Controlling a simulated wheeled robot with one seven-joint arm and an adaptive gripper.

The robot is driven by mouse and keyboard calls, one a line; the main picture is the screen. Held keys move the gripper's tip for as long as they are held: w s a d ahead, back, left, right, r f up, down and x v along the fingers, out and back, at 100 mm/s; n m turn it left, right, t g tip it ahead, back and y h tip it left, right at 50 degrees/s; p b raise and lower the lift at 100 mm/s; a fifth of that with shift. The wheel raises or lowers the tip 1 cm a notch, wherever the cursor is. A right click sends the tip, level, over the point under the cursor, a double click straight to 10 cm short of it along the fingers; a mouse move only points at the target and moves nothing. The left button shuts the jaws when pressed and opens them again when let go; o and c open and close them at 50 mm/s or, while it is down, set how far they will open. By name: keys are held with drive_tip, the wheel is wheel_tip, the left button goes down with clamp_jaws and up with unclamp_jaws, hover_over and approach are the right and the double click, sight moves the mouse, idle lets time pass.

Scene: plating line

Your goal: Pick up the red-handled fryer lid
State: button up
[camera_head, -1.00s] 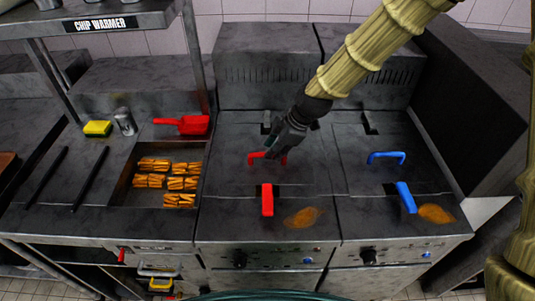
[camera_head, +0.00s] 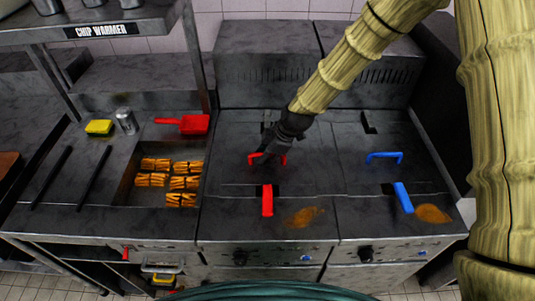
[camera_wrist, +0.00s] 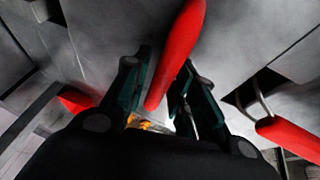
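The fryer lid (camera_head: 235,172) is a dark grey metal plate lying flat on the left fryer. Its red bar handle (camera_head: 282,160) is partly hidden behind my gripper (camera_head: 268,150) in the head view. In the wrist view the red lid handle (camera_wrist: 180,50) runs between the two fingers of my gripper (camera_wrist: 165,85). The fingers are apart, one on each side of the handle, with some space between them. Whether either finger touches the handle I cannot tell.
A second red handle (camera_head: 267,201) stands in front of the lid. Blue handles (camera_head: 384,156) (camera_head: 403,197) are on the right fryer. A red scoop (camera_head: 193,124) and a tray of chips (camera_head: 128,192) lie left. The chip warmer shelf (camera_head: 150,18) overhangs at upper left.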

drive_tip(key=shift+s+r, duration=0.1)
drive_tip(key=shift+c, duration=0.3)
clamp_jaws()
drive_tip(key=shift+w+r, duration=0.1)
drive_tip(key=shift+w, duration=0.1)
